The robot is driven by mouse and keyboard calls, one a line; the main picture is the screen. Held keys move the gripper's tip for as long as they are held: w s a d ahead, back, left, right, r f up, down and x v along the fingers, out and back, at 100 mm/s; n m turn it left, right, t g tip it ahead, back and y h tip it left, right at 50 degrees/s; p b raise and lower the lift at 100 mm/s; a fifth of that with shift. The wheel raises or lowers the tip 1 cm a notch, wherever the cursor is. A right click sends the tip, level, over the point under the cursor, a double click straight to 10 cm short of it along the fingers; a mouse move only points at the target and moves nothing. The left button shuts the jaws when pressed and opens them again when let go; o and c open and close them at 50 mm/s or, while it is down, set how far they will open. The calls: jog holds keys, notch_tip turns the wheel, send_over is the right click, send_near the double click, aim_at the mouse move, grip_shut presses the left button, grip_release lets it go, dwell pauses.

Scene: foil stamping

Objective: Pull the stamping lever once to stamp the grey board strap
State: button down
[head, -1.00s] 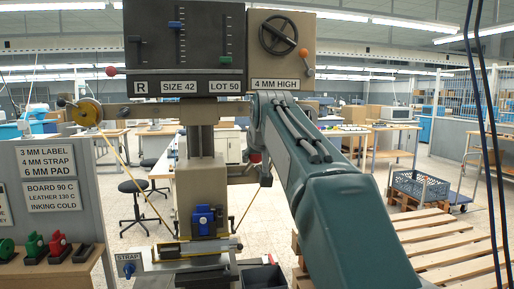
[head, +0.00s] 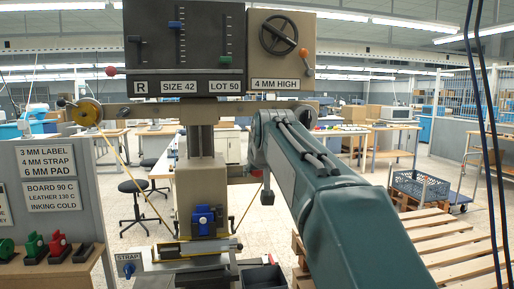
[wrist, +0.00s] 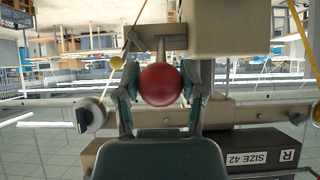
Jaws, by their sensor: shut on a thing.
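The stamping lever ends in a red ball knob (wrist: 161,85), which sits between the two fingers of my gripper (wrist: 160,72) in the wrist view. The gripper is shut on it. In the head view, my gripper (head: 266,188) is at the right of the beige press head (head: 201,188), and the knob is mostly hidden. A blue clamp-like part (head: 203,220) sits low on the press head. Below it is the press bed (head: 200,262), with a metal bar (head: 200,247) across it. I cannot clearly make out the grey board strap.
A dark panel (head: 185,45) with sliders and a box with a handwheel (head: 278,36) stand above the press. A black bin (head: 263,276) is beside the bed. A wooden pallet (head: 450,250) lies at right.

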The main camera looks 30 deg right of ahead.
jog(key=f, duration=0.3)
jog(key=shift+s+a+f, duration=0.15)
jog(key=shift+s+f, duration=0.05)
jog(key=shift+s, duration=0.2)
jog(key=shift+s+f, duration=0.15)
jog(key=shift+f, duration=0.65)
jog(key=shift+s+f, duration=0.1)
jog(key=shift+f, duration=0.7)
jog(key=shift+f, duration=1.65)
